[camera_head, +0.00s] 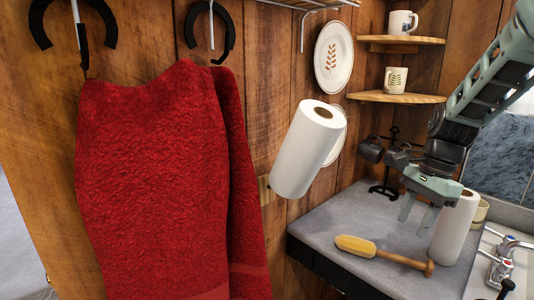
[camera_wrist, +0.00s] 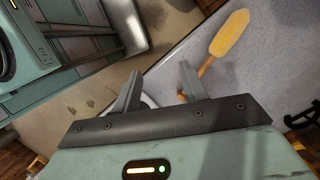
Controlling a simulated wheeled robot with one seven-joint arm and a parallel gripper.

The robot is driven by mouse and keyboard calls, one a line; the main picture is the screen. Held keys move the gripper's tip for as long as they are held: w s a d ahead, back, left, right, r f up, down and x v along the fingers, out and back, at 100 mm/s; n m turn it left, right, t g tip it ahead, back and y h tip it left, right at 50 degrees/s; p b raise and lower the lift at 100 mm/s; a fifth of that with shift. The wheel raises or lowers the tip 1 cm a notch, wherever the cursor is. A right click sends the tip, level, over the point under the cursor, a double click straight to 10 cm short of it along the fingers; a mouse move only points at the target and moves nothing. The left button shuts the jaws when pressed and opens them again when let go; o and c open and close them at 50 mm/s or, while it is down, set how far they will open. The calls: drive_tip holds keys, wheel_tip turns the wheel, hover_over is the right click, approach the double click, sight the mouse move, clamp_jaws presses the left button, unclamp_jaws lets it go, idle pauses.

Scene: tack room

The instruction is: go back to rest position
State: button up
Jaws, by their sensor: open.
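My gripper (camera_head: 418,212) hangs over the right part of the grey counter, its fingers pointing down. It is open, and nothing shows between the fingers. In the wrist view my gripper (camera_wrist: 158,88) also shows its two fingers apart. A wooden brush (camera_head: 378,252) with a yellow head lies on the counter to the left of and below the gripper. The brush also shows in the wrist view (camera_wrist: 229,35), beyond the right finger. A white paper towel roll (camera_head: 453,232) stands upright on the counter just right of the gripper; I cannot tell if they touch.
A red towel (camera_head: 160,180) hangs from hooks at the left. Another paper roll (camera_head: 305,150) is tilted at the wall. A dark mug stand (camera_head: 387,170) is left of my gripper. Corner shelves (camera_head: 400,97) hold mugs. A sink tap (camera_head: 508,246) is at the right. The counter's front left (camera_head: 325,225) is clear.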

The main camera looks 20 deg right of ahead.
drive_tip(key=s+a+f+n+h+b, duration=0.1)
drive_tip(key=a+f+n, duration=0.1)
drive_tip(key=a+n, duration=1.45)
drive_tip(key=s+a+f+n, duration=0.1)
drive_tip(key=s+a+n, duration=0.4)
drive_tip(key=a, duration=0.3)
drive_tip(key=s+a+f+n+h+b, duration=0.1)
drive_tip(key=s+a+n, duration=0.4)
drive_tip(key=a, duration=0.3)
drive_tip(key=shift+s+a+n, duration=0.35)
drive_tip(key=shift+s+a, duration=0.05)
drive_tip(key=shift+s, duration=0.5)
